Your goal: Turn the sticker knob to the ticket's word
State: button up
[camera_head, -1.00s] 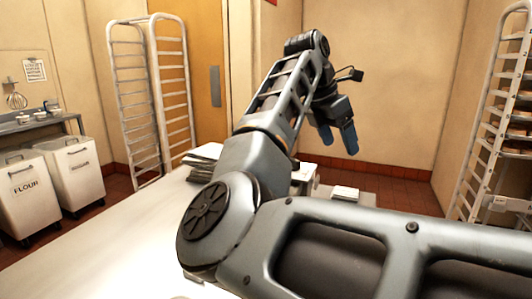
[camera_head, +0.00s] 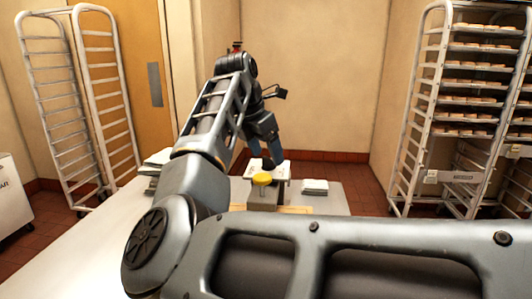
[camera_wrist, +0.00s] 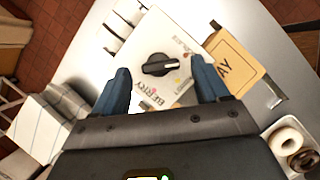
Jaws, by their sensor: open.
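A black knob (camera_wrist: 158,65) with a white pointer mark sits on a white panel (camera_wrist: 150,28) in the wrist view. The mark points toward the right. "BERRY" reads along the panel's lower left; a word at upper right is hard to read. A tan card (camera_wrist: 238,62) beside the panel shows letters ending in "AY"; the rest is hidden by a finger. My gripper (camera_wrist: 160,68) is open, its blue fingers on either side of the knob, apart from it in the picture. In the head view my gripper (camera_head: 272,165) hangs over the white panel (camera_head: 283,170).
A yellow round-topped thing (camera_head: 262,179) stands on a grey block in front of the panel. A tray (camera_wrist: 268,135) of ring-shaped pastries is at lower right in the wrist view. Racks (camera_head: 408,140) stand beyond the counter.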

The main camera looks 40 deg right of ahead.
jog(key=shift+x, duration=0.8)
jog(key=shift+c, duration=0.4)
jog(key=c, duration=1)
